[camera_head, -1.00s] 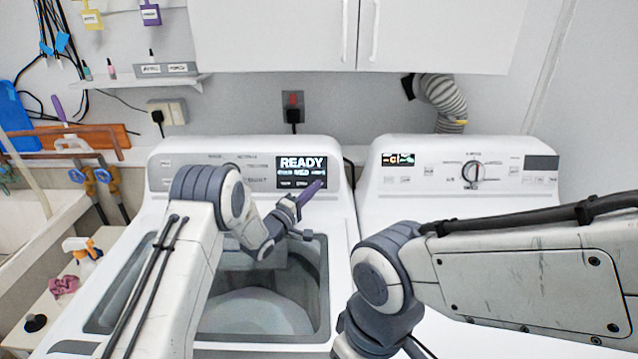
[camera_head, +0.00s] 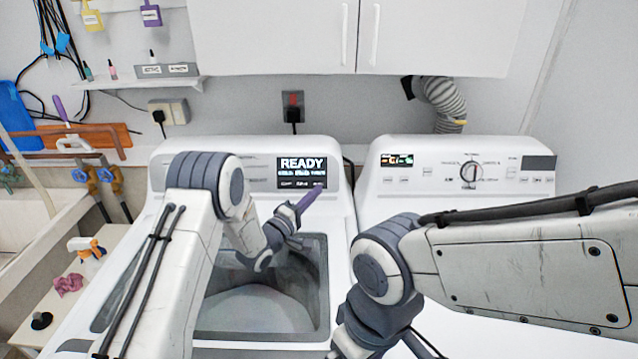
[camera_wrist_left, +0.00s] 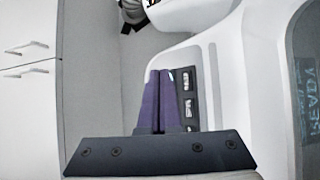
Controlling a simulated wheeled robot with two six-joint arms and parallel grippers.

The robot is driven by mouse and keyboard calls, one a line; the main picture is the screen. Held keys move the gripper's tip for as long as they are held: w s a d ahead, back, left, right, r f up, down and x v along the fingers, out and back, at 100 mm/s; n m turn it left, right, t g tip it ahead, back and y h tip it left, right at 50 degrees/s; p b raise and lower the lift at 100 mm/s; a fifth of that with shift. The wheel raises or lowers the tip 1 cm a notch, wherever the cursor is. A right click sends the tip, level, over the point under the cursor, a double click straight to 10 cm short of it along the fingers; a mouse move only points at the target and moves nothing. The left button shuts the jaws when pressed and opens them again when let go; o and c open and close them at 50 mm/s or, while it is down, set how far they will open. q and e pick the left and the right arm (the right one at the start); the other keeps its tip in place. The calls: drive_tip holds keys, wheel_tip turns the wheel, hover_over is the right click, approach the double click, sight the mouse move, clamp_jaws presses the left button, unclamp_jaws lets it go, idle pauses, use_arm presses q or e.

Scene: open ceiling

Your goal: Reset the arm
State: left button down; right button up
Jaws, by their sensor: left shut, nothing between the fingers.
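My left arm comes in from the left in the head view. My left gripper (camera_head: 308,198) has purple fingers, shut and empty, over the back right of the open washer (camera_head: 340,215), just below its READY display (camera_head: 301,172). In the left wrist view the purple fingers (camera_wrist_left: 158,100) lie together with nothing between them. My right arm crosses the lower right of the head view. Its gripper is out of the picture.
A second white machine with a dial (camera_head: 471,172) stands on the right. White cabinets (camera_head: 440,35) hang above. A spray bottle (camera_head: 86,248) and a pink cloth (camera_head: 68,284) lie at left beside the sink (camera_head: 45,225).

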idle(0.4)
use_arm(q)
drive_tip(key=s+d+r+m+g+y, duration=0.2)
drive_tip(key=s+m+g+y, duration=0.15)
drive_tip(key=s, duration=0.35)
drive_tip(key=s+d+r+m+g+y, duration=0.2)
drive_tip(key=s+d+m+g+y, duration=0.15)
drive_tip(key=s, duration=0.25)
drive_tip(key=s+a+m+g+y, duration=0.1)
drive_tip(key=s+a+m+g, duration=0.2)
drive_tip(key=s, duration=0.8)
drive_tip(key=s+a+m+g+y, duration=0.1)
drive_tip(key=s+a+m+g, duration=0.2)
drive_tip(key=s, duration=0.8)
drive_tip(key=s+a+m+g+y, duration=0.1)
drive_tip(key=s+a+m+g, duration=0.2)
drive_tip(key=s, duration=0.8)
drive_tip(key=shift+r+m+y, duration=0.15)
drive_tip(key=shift+m+y, duration=0.15)
drive_tip(key=shift+m, duration=0.2)
drive_tip(key=shift+w, duration=0.1)
